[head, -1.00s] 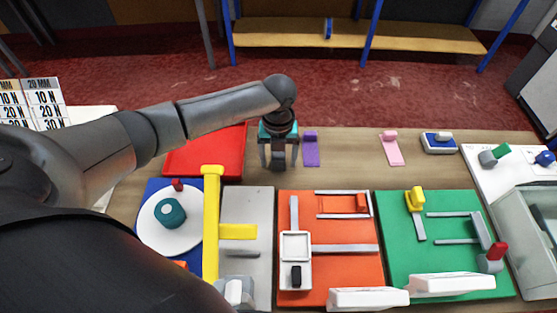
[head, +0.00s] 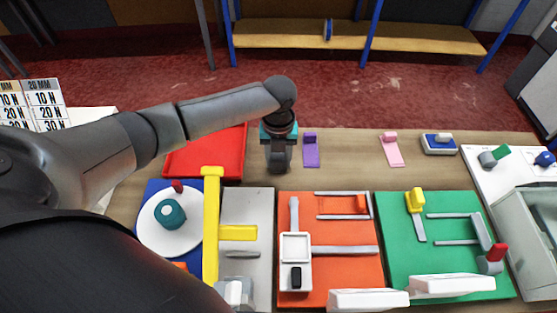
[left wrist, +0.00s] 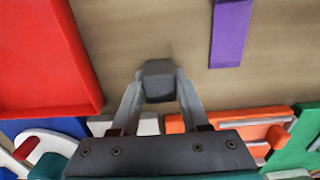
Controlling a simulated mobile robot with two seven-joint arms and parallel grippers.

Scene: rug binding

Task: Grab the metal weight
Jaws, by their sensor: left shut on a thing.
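The metal weight (left wrist: 158,82) is a small dark grey block on the wooden table, seen in the left wrist view between my left gripper's fingertips. My left gripper (head: 278,165) points down at the table and is shut on the weight. In the left wrist view both fingers of the left gripper (left wrist: 160,90) touch its sides. In the head view the weight is mostly hidden by the fingers. My right gripper does not show.
A pink piece (head: 391,149) is farther right. Blue, grey, orange (head: 345,267) and green (head: 450,262) boards with fixtures fill the front. Bare table (head: 350,160) shows between the purple and pink pieces.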

